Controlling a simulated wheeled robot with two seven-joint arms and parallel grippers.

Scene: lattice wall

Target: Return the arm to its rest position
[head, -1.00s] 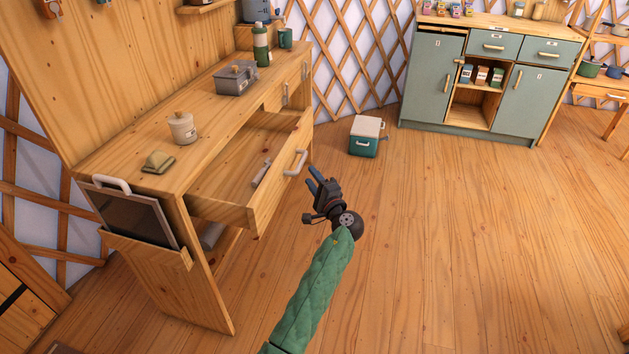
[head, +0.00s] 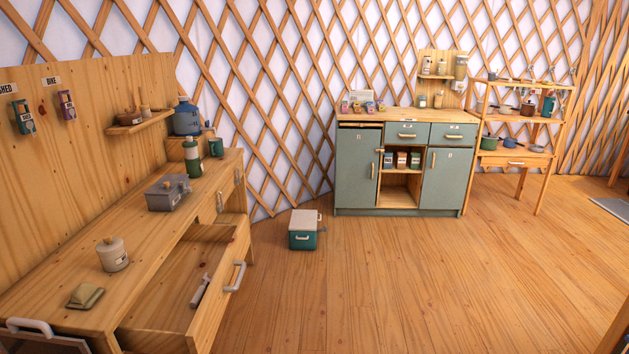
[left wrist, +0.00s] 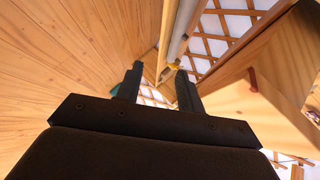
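My left gripper (left wrist: 160,72) shows only in the left wrist view. Its two dark fingers stand apart with nothing between them, so it is open and empty. Wooden surfaces and a piece of lattice wall show around and beyond its fingertips. Neither of my arms shows in the head view. My right gripper is not in view.
The wooden bench (head: 48,276) at left has its drawer (head: 222,297) pulled out, with a light-coloured tool (head: 200,291) inside. A green and white cooler (head: 303,230) stands on the floor near the lattice wall. A green cabinet (head: 357,170) stands behind. The middle floor is clear.

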